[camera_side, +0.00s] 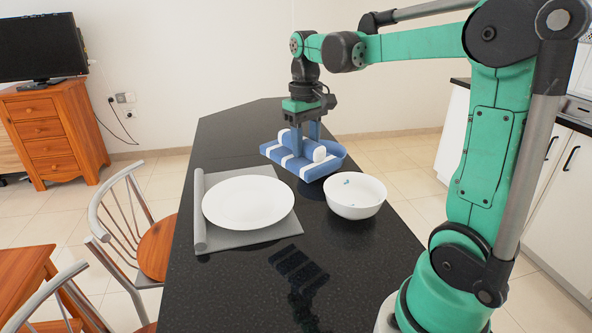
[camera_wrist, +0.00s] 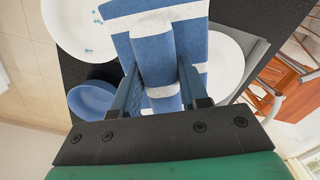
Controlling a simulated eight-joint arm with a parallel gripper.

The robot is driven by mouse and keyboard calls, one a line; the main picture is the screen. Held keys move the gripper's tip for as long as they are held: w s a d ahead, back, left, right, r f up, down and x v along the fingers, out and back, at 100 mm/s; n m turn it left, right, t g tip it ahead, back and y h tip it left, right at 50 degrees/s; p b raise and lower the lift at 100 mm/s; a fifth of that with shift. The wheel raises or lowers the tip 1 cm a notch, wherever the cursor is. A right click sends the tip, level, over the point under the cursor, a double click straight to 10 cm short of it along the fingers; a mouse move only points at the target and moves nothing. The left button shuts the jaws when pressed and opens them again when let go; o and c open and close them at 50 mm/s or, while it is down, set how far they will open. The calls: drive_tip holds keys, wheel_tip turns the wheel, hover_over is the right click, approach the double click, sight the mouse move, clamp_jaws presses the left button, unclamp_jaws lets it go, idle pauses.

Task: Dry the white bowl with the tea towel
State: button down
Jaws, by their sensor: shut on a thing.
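My gripper (camera_side: 305,134) is shut on the tea towel (camera_side: 291,166), a blue and white striped cloth with a rolled upper part. It holds the towel above the dark counter. In the wrist view the towel (camera_wrist: 160,45) hangs between the fingers of my gripper (camera_wrist: 160,85). The white bowl (camera_side: 355,203) stands upright on the counter, to the right of and nearer than the towel in the side view. Small blue drops show inside it. In the wrist view the white bowl (camera_wrist: 75,30) is at upper left, partly covered by the towel.
A blue bowl (camera_side: 336,150) is partly hidden behind the towel. A white plate (camera_side: 248,203) lies on a grey mat (camera_side: 270,234) to the left, with a rolled edge. The near part of the black counter (camera_side: 235,290) is clear. Wooden chairs (camera_side: 158,245) stand left of it.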

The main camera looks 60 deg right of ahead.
drive_tip(key=s+d+f+m, duration=0.1)
drive_tip(key=s+d+m, duration=0.1)
drive_tip(key=s+d, duration=0.5)
wheel_tip(320, 180, down, 7)
drive_tip(key=shift+w, duration=0.25)
drive_tip(key=shift+d+f, duration=0.15)
drive_tip(key=shift+f, duration=0.15)
idle(0.6)
